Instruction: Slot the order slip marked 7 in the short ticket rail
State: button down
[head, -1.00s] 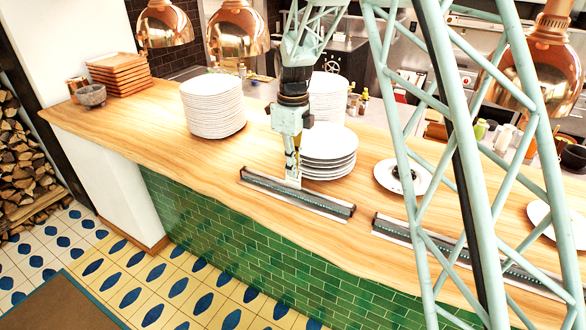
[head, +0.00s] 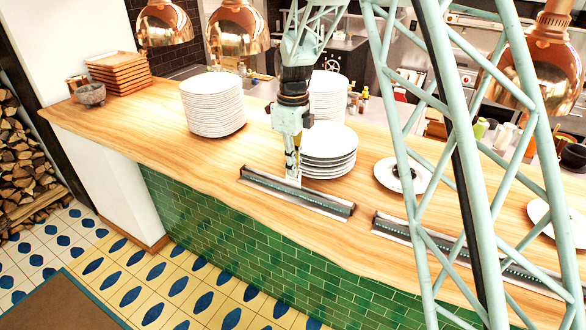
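The short ticket rail (head: 322,203) is a dark strip with pale metal edges, lying along the front edge of the wooden counter. A small white slip (head: 294,175) stands upright at the rail, at the tips of my gripper (head: 292,166). No number on it can be read from here. My gripper points straight down just over the left half of the rail. The fingers are small and seen edge-on, so their gap does not show. Whether the slip's lower edge sits in the rail cannot be told.
A longer rail (head: 470,257) lies to the right, partly behind my lattice frame. Plate stacks (head: 328,160) stand close to the right of my gripper and at the back left (head: 211,105). A plate with dark food (head: 402,176) is further right. Copper lamps (head: 237,30) hang above.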

jog(key=c, duration=2.4)
grip_release()
jog(key=shift+o, duration=0.2)
jog(key=shift+r, duration=0.25)
jog(key=shift+r+p, duration=1.55)
jog(key=shift+r, duration=1.2)
